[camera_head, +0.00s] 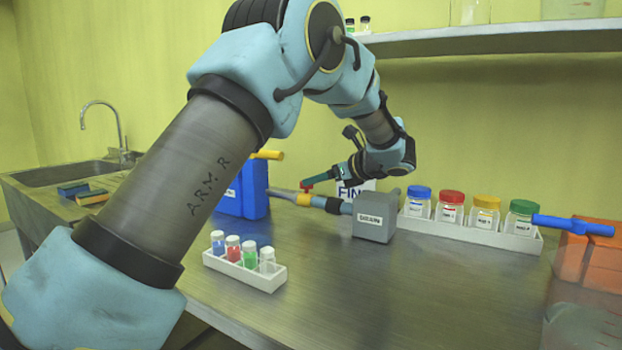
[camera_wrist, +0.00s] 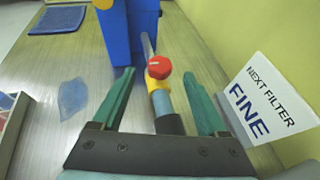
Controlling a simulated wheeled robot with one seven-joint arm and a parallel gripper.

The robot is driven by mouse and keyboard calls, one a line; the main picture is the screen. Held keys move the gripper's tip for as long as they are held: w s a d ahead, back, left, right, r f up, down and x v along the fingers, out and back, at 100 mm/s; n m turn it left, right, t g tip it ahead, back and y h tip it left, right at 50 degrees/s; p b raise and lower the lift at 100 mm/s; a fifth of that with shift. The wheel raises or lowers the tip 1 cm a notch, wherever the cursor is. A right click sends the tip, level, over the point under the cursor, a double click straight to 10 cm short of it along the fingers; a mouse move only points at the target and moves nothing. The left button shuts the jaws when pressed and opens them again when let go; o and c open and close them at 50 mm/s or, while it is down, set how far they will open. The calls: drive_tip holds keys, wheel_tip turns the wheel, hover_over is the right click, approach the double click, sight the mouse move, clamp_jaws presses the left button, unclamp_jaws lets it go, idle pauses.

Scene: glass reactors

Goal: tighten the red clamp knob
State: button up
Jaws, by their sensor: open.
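The red clamp knob (camera_wrist: 159,67), with a pale line on its face, sits on a yellow collar (camera_wrist: 161,83) around a pipe. In the head view the knob (camera_head: 306,187) shows small, above the yellow collar (camera_head: 303,199). My gripper (camera_wrist: 158,78) is open, with its green fingers on either side of the pipe. In the wrist picture the knob lies between and slightly beyond the fingertips. I cannot tell whether either finger touches it. In the head view my gripper (camera_head: 318,180) reaches leftward to the knob, partly covered by its own wrist.
The pipe joins a grey box (camera_head: 375,217) and a blue container (camera_head: 243,192). A "NEXT FILTER FINE" sign (camera_wrist: 263,98) stands close on the wrist view's right. A rack of capped jars (camera_head: 470,230) and a vial rack (camera_head: 244,272) stand nearby.

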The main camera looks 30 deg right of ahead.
sight(311, 195)
drive_tip(key=shift+p+x, duration=0.3)
drive_tip(key=shift+x, duration=1.7)
drive_tip(key=shift+c, duration=0.3)
clamp_jaws()
